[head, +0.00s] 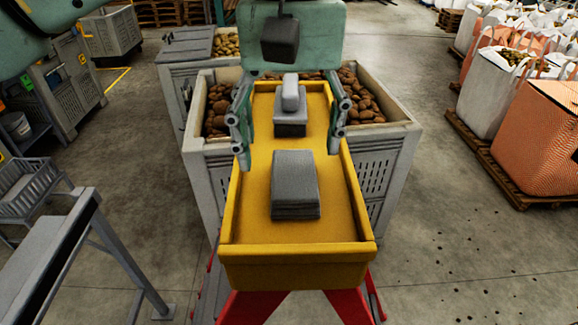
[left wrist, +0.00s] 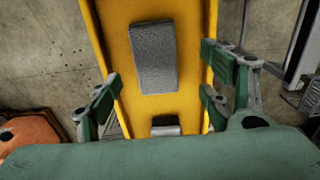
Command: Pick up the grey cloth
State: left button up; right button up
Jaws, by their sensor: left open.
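The grey cloth (head: 295,183) lies folded in a thick, flat rectangular stack on the floor of a yellow tray (head: 258,215), towards its near end. It also shows in the left wrist view (left wrist: 154,58). My left gripper (head: 288,153) is open and empty, coming from the far side. Its fingers are spread wide, one near each long side of the tray, and lie farther back than the cloth. In the left wrist view the cloth lies just beyond the fingertips (left wrist: 160,92), between their lines. My right gripper is not in view.
A dark grey block with a lighter top (head: 290,122) stands in the tray behind the cloth. Raised yellow walls edge the tray. A grey crate (head: 393,160) of potatoes stands behind. A grey metal frame (head: 60,255) is at left, white sacks (head: 497,95) at right.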

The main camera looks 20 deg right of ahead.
aim_at(295, 171)
pick_arm(q)
jog(key=f, duration=0.1)
jog(key=f+p, duration=0.1)
jog(key=p, duration=0.1)
jog(key=shift+s+d+f, duration=0.25)
jog(key=shift+s+f, duration=0.15)
jog(key=shift+w+f, duration=0.2)
jog(key=shift+f, duration=0.4)
jog(key=shift+w+f, duration=0.15)
jog(key=shift+f, duration=0.75)
jog(key=shift+s, duration=0.1)
jog(key=c, duration=0.9)
jog(key=shift+c, duration=1.7)
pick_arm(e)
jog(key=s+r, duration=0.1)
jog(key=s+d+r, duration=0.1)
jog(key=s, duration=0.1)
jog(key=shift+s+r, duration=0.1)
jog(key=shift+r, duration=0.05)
